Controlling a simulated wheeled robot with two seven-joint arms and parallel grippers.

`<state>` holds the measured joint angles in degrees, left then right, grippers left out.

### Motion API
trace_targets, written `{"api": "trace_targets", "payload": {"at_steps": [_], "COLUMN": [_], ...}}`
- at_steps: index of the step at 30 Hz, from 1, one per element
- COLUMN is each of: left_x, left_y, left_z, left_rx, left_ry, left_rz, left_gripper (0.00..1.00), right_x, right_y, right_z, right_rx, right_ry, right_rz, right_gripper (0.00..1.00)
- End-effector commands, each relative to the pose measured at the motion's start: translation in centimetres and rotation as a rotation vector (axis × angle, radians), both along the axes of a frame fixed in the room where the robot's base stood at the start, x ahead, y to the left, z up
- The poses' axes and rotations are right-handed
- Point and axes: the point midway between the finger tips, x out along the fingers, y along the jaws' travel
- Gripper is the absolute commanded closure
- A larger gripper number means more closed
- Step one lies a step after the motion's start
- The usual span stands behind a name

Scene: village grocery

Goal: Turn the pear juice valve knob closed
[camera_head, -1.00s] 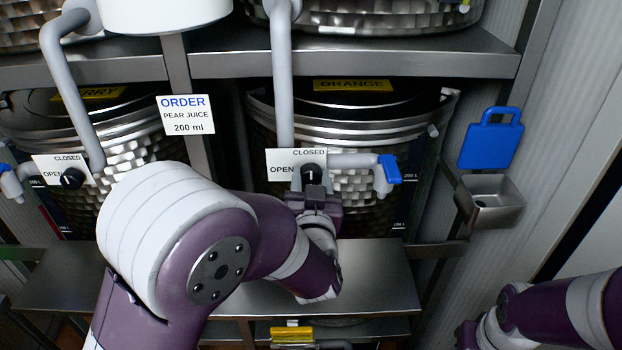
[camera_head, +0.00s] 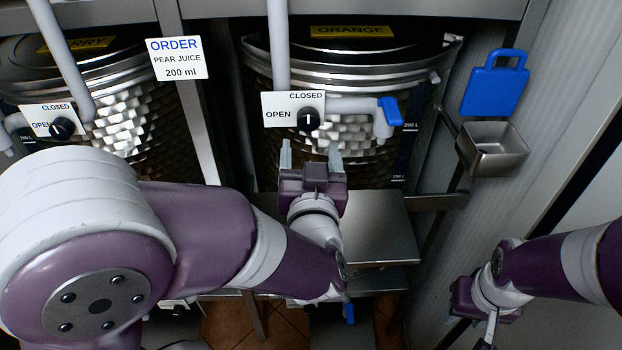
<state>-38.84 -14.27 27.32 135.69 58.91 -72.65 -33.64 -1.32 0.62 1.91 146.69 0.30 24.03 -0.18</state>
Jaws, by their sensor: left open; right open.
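No label reading pear shows on any tank; only the order card (camera_head: 177,59) reads "PEAR JUICE 200 ml". A black valve knob (camera_head: 309,119) sits beside a CLOSED/OPEN plate (camera_head: 279,109) on the tank labelled ORANGE (camera_head: 352,32). Its white mark is roughly upright. My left gripper (camera_head: 310,152) is open and empty, fingers pointing up just below this knob and apart from it in the picture. Another black knob (camera_head: 62,128) is on the left tank, whose label ends in "RRY"; its mark is tilted. My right gripper (camera_head: 488,333) is open at the lower right, its tips partly cut off.
A spout with a blue handle (camera_head: 390,110) is right of the orange knob. A blue tag (camera_head: 494,83) and a small metal tray (camera_head: 491,148) are by the right wall. A metal shelf (camera_head: 385,225) lies below. Another blue handle (camera_head: 348,312) shows low down.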

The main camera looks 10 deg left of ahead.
Motion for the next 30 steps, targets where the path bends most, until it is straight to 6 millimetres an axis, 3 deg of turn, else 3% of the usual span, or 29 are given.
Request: {"api": "trace_targets", "payload": {"at_steps": [3, 6, 12, 25, 28, 30], "left_x": [-2.7, -4.0, -4.9, -4.2, -1.9, -0.3], "left_y": [-0.9, -1.3, -1.4, -1.6, -2.8, -3.5], "left_z": [-0.3, -0.1, 0.0, -0.4, -2.7, -5.6], "left_rx": [-0.002, 0.0, 0.001, -0.016, -0.089, -0.155], "left_ry": [-0.001, 0.0, 0.001, 0.021, 0.132, 0.289], "left_rz": [-0.007, -0.005, 0.0, -0.025, -0.139, -0.242], "left_gripper": [0.31, 0.31, 0.31, 0.31, 0.31, 0.31], "right_x": [0.0, 0.0, 0.0, 0.0, 0.0, 0.0], "right_y": [0.0, 0.0, 0.0, 0.0, 0.0, 0.0], "right_z": [-1.1, -1.1, -1.1, -1.1, -1.1, -1.1], "right_rx": [0.0, 0.0, 0.0, 0.0, 0.0, 0.0], "right_ry": [0.0, 0.0, 0.0, 0.0, 0.0, 0.0], "right_rz": [0.0, 0.0, 0.0, 0.0, 0.0, 0.0], "right_gripper": [0.57, 0.57, 0.57, 0.57, 0.57, 0.57]}}
